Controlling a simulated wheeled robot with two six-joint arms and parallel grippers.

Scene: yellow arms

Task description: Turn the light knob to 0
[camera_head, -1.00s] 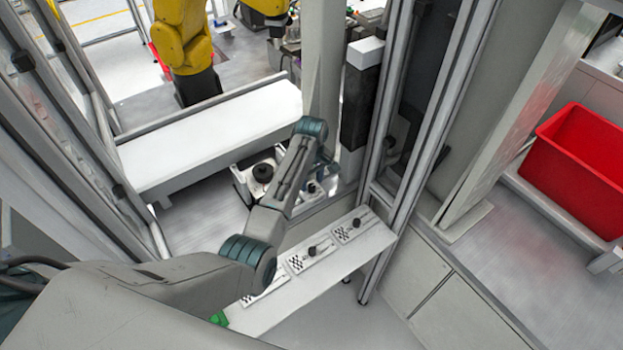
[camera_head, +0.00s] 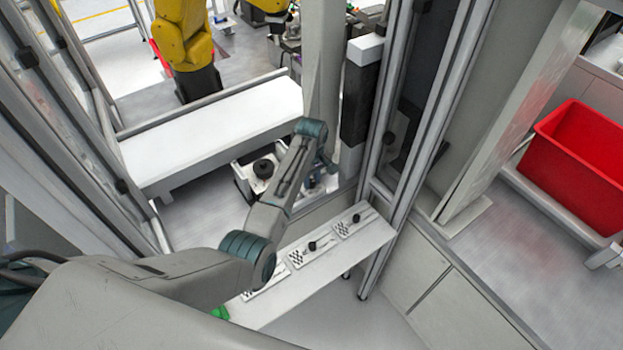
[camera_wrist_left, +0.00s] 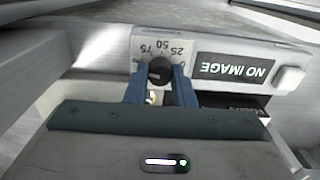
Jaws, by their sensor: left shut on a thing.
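The light knob (camera_wrist_left: 160,70) is a round black knob on a pale panel (camera_wrist_left: 150,40) in the left wrist view. The panel carries a printed scale with 75, 50 and 25, upside down, and a partly covered 0 beside the knob. My left gripper (camera_wrist_left: 161,78) has its two blue fingers on either side of the knob and is shut on it. The knob's pointer mark cannot be made out. My right gripper is not in view.
A dark "NO IMAGE" plate (camera_wrist_left: 240,68) sits beside the scale. In the head view, a white shelf (camera_head: 330,270) holds several checkered plates with black knobs. A metal frame post (camera_head: 400,150) stands close right of my arm. A red bin (camera_head: 575,165) is far right.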

